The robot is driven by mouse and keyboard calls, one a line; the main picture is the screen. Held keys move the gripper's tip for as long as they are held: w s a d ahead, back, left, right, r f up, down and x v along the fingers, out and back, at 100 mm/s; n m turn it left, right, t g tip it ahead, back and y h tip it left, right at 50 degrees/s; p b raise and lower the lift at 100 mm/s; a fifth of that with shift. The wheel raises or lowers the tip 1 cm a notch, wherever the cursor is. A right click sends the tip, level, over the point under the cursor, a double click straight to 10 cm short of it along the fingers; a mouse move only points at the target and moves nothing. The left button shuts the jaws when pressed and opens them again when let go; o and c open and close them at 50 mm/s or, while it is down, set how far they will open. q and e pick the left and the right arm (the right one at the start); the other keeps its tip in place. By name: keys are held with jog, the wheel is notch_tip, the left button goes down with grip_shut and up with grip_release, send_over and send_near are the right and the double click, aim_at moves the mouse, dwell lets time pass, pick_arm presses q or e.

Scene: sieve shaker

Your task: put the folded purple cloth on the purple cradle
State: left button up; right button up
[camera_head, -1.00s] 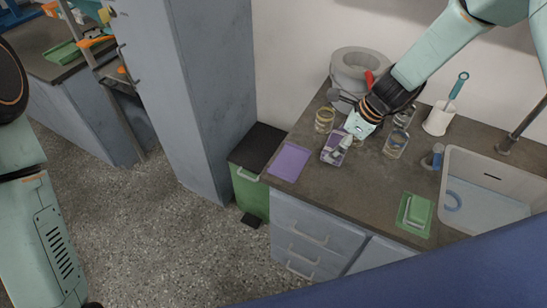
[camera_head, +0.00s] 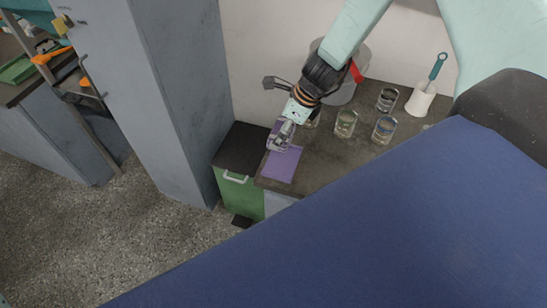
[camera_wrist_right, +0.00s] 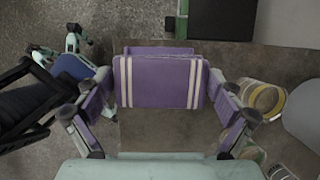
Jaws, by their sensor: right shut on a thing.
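The folded purple cloth (camera_wrist_right: 158,82) with white stripes is between the fingers of my right gripper (camera_wrist_right: 160,108) in the wrist view. My right gripper (camera_head: 281,138) is shut on it, and the fingers hide much of the cloth in the head view. A flat purple pad, apparently the cradle (camera_head: 284,167), lies at the left end of the counter, just below the gripper in the picture. A purple strip of it (camera_wrist_right: 160,49) shows behind the cloth in the wrist view. I cannot tell whether cloth and cradle touch. My left gripper is out of view.
Several glass jars, one in the middle (camera_head: 345,123), stand on the counter right of the gripper. A white holder with a brush (camera_head: 421,100) is farther right. A green bin with a dark lid (camera_head: 245,150) stands left of the counter. My blue body covers the lower right.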

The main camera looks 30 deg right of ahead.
jog(key=b, duration=0.4)
send_over(278, 160)
jog(key=d, duration=0.1)
jog(key=f, duration=0.4)
jog(key=s+f, duration=0.1)
jog(key=shift+d+f, duration=0.1)
jog(key=shift+f, duration=0.3)
jog(key=shift+w+f+b, duration=0.15)
jog(key=shift+f+b, duration=0.1)
jog(key=shift+b, duration=0.05)
jog(key=shift+f, duration=0.1)
jog(key=shift+s+f+b, duration=0.25)
jog(key=shift+f+b, duration=0.05)
jog(key=shift+b, duration=0.15)
notch_tip(278, 160, down, 3)
jog(key=shift+w+r+b, duration=0.1)
jog(key=shift+b, duration=0.9)
jog(key=shift+w, duration=0.15)
jog(key=shift+c, duration=0.5)
jog(key=shift+s, duration=0.25)
jog(key=o, duration=0.8)
jog(key=shift+o, duration=0.3)
jog(key=shift+w+f, duration=0.2)
jog(key=shift+w, duration=0.05)
